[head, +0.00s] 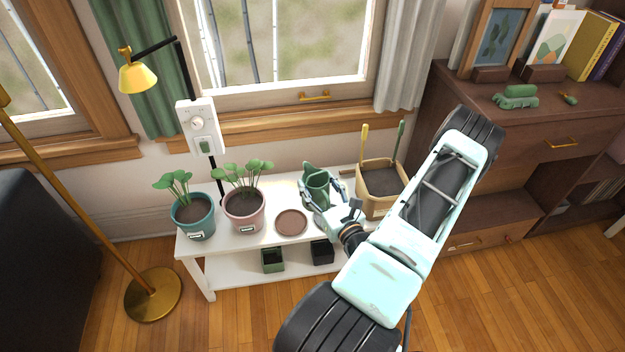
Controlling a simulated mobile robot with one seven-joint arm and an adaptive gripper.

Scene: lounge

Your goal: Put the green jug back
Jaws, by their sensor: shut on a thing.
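The green jug (316,181) is at the right part of the white plant bench (262,238), between a round brown saucer and a tan planter box. My gripper (322,200) is shut on the jug from its front right side. The fingers and wrist hide the jug's lower part, so I cannot tell whether its base touches the bench top.
The empty brown saucer (291,222) lies left of the jug. A pink pot (244,212) and a teal pot (194,219) with seedlings stand further left. The tan planter box (381,197) with tools stands close on the right. A lamp (139,77) rises behind the pots.

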